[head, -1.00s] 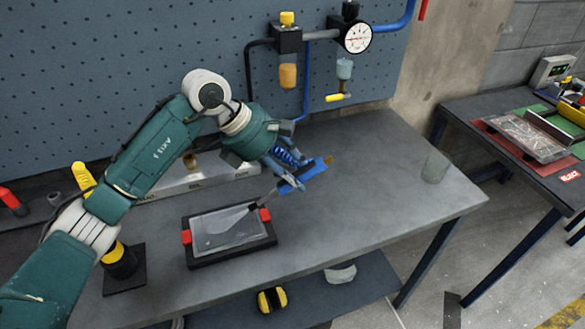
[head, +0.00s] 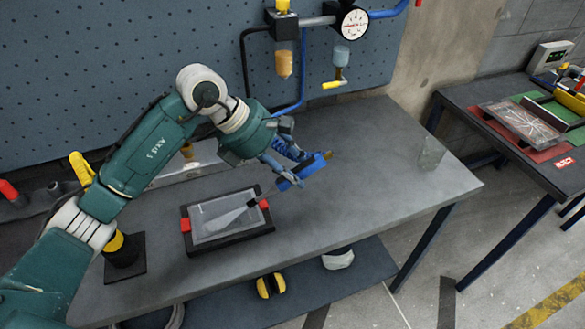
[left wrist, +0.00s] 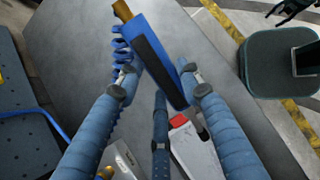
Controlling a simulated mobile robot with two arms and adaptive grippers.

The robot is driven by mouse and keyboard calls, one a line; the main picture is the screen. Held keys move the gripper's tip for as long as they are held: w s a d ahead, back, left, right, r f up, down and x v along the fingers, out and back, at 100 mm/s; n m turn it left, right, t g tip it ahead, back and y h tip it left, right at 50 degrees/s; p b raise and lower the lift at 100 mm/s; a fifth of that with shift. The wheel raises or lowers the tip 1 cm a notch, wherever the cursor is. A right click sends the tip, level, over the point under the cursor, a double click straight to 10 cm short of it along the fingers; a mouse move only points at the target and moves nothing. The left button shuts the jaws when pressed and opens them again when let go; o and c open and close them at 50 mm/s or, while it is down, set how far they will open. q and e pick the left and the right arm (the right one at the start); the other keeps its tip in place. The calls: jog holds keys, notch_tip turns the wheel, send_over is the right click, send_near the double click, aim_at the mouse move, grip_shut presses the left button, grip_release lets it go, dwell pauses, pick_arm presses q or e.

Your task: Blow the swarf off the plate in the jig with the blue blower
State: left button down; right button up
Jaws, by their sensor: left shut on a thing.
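The blue blower (head: 306,170) is in my left gripper (head: 288,163), which is shut on it above the bench. In the left wrist view the blower (left wrist: 158,58) sits between both fingers, with a dark strip along its side. Its thin nozzle points down-left to the plate (head: 212,206). A pale fan-shaped streak spreads from the nozzle tip over the plate. The plate lies in the black jig (head: 234,241), between two red clamps. I cannot clearly make out swarf on the plate.
A yellow-topped stand (head: 122,250) is left of the jig. A clear cup (head: 431,154) stands at the bench's right end. A gauge (head: 354,22) and air fittings hang behind. The bench (head: 350,200) right of the jig is clear. A second table (head: 470,108) is at right.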

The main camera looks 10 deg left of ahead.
pick_arm(q)
jog(key=shift+w+a, duration=0.25)
jog(key=shift+w, duration=0.5)
jog(key=shift+w+a, duration=0.1)
jog(key=shift+w, duration=0.05)
jog(key=c, duration=2.1)
grip_release()
grip_shut()
jog(key=shift+r, duration=0.1)
jog(key=shift+r+p, duration=1.15)
jog(key=shift+r, duration=1.75)
